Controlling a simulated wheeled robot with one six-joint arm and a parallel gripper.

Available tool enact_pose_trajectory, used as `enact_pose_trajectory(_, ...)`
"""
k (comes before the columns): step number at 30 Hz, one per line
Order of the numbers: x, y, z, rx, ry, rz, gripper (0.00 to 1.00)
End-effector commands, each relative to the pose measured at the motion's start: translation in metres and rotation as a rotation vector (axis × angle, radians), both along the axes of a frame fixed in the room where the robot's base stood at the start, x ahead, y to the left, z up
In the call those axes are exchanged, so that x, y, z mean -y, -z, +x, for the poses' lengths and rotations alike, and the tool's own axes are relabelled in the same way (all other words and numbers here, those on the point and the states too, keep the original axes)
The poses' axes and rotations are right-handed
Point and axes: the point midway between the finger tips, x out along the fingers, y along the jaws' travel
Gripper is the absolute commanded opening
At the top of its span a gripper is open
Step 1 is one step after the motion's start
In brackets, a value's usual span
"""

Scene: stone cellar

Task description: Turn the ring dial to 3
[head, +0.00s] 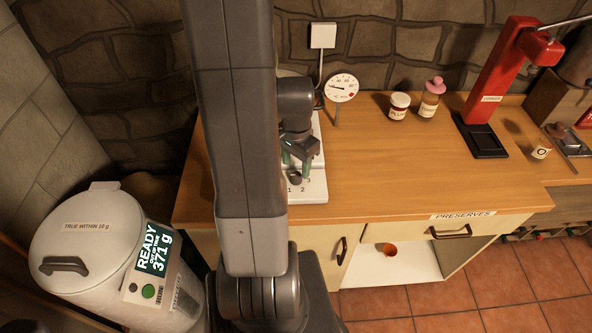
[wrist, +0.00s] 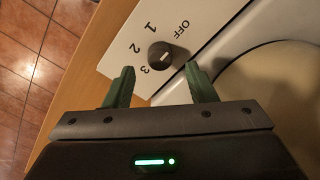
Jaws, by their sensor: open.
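The ring dial (wrist: 160,54) is a small dark round knob on a white panel (wrist: 118,60) marked OFF, 1, 2 and 3. A pale mark shows on the knob, but I cannot tell which label it points to. In the head view the dial (head: 295,177) sits near the front of the white appliance, below my gripper (head: 296,163). In the wrist view my gripper (wrist: 160,82) is open, its two green fingers apart. The knob appears just beyond the gap between the fingertips, and I see no contact. My arm hides part of the appliance in the head view.
A red press (head: 497,80) is at right. A white bin (head: 90,235) stands at left.

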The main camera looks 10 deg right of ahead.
Motion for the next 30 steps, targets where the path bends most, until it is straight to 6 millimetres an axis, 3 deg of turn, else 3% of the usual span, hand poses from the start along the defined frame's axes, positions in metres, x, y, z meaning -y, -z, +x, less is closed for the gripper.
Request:
enact_pose_trajectory(9, 0.000, 0.032, 0.000, -0.001, 0.000, 0.000, 0.51)
enact_pose_trajectory(21, 0.000, 0.036, 0.000, 0.000, 0.000, 0.000, 0.51)
enact_pose_trajectory(28, 0.000, 0.036, 0.000, 0.000, 0.000, 0.000, 0.06)
enact_pose_trajectory(30, 0.000, 0.036, 0.000, 0.000, -0.001, 0.000, 0.06)
